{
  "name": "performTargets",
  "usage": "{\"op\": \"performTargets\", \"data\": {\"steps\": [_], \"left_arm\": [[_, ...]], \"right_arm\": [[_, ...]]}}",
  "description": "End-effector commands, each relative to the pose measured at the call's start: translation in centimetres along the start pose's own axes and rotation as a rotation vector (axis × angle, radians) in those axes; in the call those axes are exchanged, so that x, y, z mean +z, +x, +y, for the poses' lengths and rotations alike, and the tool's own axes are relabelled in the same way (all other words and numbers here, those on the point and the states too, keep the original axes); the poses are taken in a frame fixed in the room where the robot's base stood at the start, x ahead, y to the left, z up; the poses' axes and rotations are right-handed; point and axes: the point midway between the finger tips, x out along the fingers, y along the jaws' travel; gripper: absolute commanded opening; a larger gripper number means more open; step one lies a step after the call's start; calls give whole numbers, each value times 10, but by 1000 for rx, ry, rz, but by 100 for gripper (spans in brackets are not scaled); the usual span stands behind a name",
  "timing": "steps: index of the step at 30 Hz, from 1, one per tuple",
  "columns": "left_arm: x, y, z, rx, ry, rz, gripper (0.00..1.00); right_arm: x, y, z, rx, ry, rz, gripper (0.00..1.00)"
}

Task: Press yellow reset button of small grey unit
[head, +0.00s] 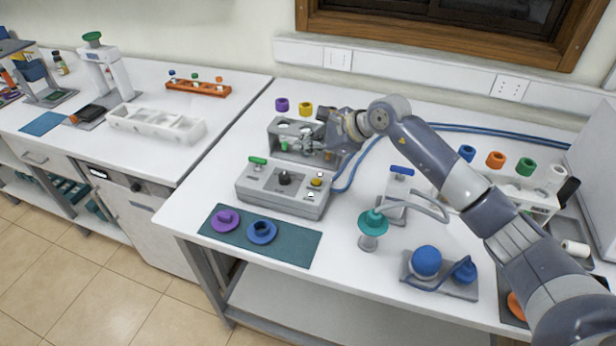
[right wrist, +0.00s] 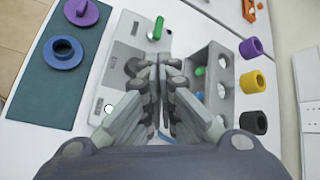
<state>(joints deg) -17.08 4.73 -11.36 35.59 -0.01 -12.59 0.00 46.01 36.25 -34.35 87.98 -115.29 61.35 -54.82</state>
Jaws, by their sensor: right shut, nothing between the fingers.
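The small grey unit (head: 278,202) stands on the right-hand bench, with a green-handled lever (head: 257,161), a black knob (head: 284,178) and a yellow button (head: 317,182) on its top. My right gripper (head: 288,146) is shut and empty, just behind the unit in the head view, in front of the grey rack. The yellow button is not visible there; the fingers cover part of the unit. My left gripper is not in view.
A grey rack (head: 275,126) stands right behind the unit, with purple (head: 282,104) and yellow (head: 306,108) rings behind it. A teal mat (head: 285,247) lies in front. Blue tubing (head: 352,177) and a blue-handled valve (head: 402,170) are to the right.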

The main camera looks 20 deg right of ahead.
Motion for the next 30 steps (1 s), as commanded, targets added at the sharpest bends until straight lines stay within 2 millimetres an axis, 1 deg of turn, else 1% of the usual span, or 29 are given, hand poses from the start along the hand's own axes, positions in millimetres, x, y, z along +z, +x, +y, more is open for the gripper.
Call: {"op": "performTargets", "data": {"steps": [1,2,5,17,23,30], "left_arm": [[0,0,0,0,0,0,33],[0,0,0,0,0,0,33],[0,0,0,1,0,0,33],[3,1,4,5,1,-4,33],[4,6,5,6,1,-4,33],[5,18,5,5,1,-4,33]], "right_arm": [[-9,-4,-5,3,-21,41,0],[-14,-5,-6,5,-31,60,0],[-22,-7,-8,11,-46,92,0],[-22,-6,-7,12,-45,91,0],[-30,3,-1,12,-44,91,0],[-48,23,16,15,-43,90,0]]}}
